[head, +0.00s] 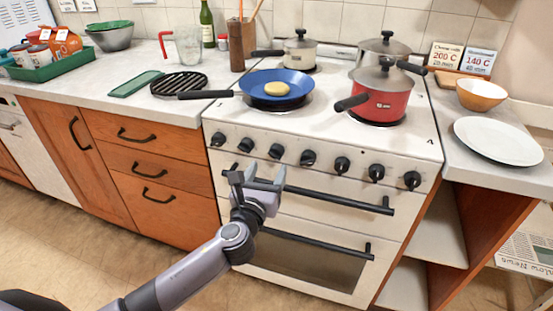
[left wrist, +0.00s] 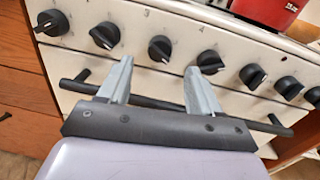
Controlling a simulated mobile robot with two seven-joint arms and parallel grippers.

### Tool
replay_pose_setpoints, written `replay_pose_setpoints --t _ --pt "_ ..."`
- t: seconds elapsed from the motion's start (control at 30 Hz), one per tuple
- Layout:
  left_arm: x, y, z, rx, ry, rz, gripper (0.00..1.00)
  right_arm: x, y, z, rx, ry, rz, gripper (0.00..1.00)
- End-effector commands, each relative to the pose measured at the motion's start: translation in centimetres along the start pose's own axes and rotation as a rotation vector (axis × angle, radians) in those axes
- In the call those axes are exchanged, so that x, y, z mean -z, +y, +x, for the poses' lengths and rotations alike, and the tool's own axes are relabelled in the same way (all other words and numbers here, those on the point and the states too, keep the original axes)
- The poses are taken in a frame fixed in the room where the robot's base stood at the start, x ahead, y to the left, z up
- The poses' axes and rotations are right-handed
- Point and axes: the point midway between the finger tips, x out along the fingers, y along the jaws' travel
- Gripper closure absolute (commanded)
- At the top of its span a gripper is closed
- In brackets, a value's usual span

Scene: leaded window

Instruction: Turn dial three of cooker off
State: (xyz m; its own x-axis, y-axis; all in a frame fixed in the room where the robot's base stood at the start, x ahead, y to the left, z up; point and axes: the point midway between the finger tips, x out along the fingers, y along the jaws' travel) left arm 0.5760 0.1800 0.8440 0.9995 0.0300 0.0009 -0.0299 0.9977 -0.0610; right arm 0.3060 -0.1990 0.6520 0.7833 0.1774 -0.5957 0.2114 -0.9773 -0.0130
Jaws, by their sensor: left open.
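The cooker (head: 330,190) is white, with a row of several black dials along its front panel. Dial three (head: 276,151) is the third from the left; in the left wrist view it (left wrist: 161,48) sits below and just right of a printed 3. Its exact pointer angle is hard to read. My left gripper (head: 258,178) is open and empty, in front of the panel below dial three. In the left wrist view its fingertips (left wrist: 159,66) lie to either side of dial three, apparently short of it. My right gripper is in neither view.
A black oven handle (head: 335,200) runs below the dials, close to my left gripper. On the hob stand a blue frying pan (head: 262,92) with a yellow item, a red pot (head: 385,100) and two other lidded pots. Wooden drawers (head: 150,160) stand left of the cooker.

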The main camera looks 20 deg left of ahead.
Motion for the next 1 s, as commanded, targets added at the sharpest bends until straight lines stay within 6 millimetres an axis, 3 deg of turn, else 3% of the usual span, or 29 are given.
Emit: replay_pose_setpoints --t 0.4,0.83,0.87,1.0 --pt "0.0 0.0 5.1 0.0 -0.001 -0.005 0.36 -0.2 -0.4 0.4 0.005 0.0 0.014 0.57" --pt "0.0 0.0 5.8 0.001 0.001 -0.005 0.36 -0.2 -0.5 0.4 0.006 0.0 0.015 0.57" --pt "0.0 0.0 5.8 0.001 0.001 -0.005 0.42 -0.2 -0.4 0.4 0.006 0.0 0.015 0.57" --pt "0.0 0.0 5.8 0.001 0.001 -0.005 0.88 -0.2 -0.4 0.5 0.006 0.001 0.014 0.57"
